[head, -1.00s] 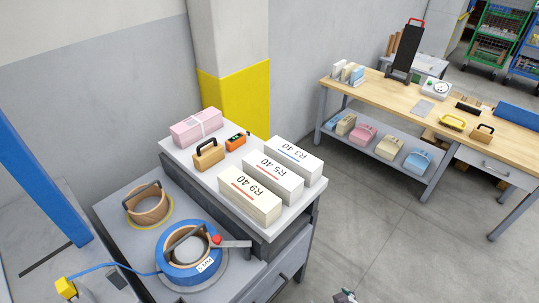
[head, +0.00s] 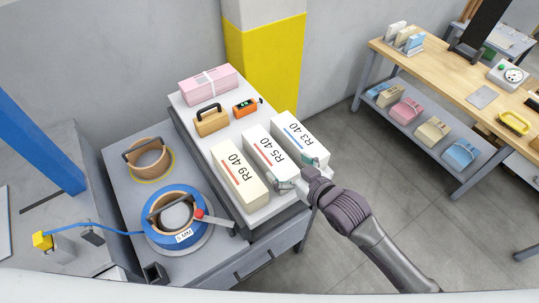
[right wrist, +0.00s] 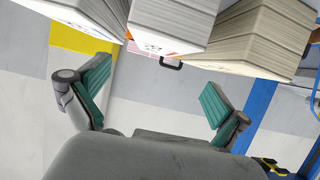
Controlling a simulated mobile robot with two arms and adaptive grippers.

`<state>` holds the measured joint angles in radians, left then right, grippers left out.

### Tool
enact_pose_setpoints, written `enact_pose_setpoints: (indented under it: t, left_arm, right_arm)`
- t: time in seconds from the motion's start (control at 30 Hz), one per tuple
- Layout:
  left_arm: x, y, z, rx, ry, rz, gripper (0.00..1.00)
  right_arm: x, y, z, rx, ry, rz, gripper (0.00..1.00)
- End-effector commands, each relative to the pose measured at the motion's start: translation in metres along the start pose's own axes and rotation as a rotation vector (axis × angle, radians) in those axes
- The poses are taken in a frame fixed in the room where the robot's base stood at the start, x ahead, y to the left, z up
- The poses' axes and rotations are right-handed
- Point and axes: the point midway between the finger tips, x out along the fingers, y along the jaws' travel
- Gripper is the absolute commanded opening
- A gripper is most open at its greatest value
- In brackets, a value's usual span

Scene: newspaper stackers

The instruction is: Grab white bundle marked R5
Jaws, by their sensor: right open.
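The white bundle marked R5 40 (head: 266,150), with a red line, lies on the light table top between two other bundles. In the right wrist view its page end (right wrist: 170,22) faces me at the top middle. My right gripper (head: 300,173) is open at the near end of this bundle. One finger shows by the R5 bundle's near end, the other over the R3 bundle's near end. In the right wrist view the fingers (right wrist: 153,98) are spread and empty; I cannot tell whether they touch anything. My left gripper is not in view.
The cream R9 bundle (head: 238,178) and white R3 bundle (head: 298,135) lie close on either side. A pink parcel (head: 208,84), a tan handled block (head: 210,121) and an orange device (head: 247,107) are behind. A blue tape roll (head: 160,232) sits lower left.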

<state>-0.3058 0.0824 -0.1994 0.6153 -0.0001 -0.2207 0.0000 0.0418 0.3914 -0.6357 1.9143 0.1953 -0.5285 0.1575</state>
Motion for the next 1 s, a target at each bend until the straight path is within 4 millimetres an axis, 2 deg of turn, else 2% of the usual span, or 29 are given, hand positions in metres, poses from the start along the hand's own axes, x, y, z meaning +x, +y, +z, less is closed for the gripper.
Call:
enact_pose_setpoints:
  t: [0.1, 0.37, 0.63, 0.8, 1.0]
  left_arm:
    - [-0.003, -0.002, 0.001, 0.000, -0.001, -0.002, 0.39]
    - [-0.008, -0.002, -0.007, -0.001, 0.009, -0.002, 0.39]
    - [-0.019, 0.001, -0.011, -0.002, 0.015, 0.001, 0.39]
    - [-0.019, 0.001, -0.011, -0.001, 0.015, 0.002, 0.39]
    - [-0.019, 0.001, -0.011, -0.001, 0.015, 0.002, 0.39]
  right_arm:
    - [0.019, 0.000, -0.001, 0.000, 0.000, 0.001, 1.00]
    - [0.036, 0.001, -0.002, 0.000, -0.001, 0.001, 1.00]
    - [0.072, 0.002, -0.002, 0.000, 0.001, 0.001, 1.00]
    - [0.081, 0.002, 0.000, -0.001, 0.000, 0.000, 1.00]
    - [0.081, 0.002, 0.000, -0.001, 0.000, 0.000, 0.98]
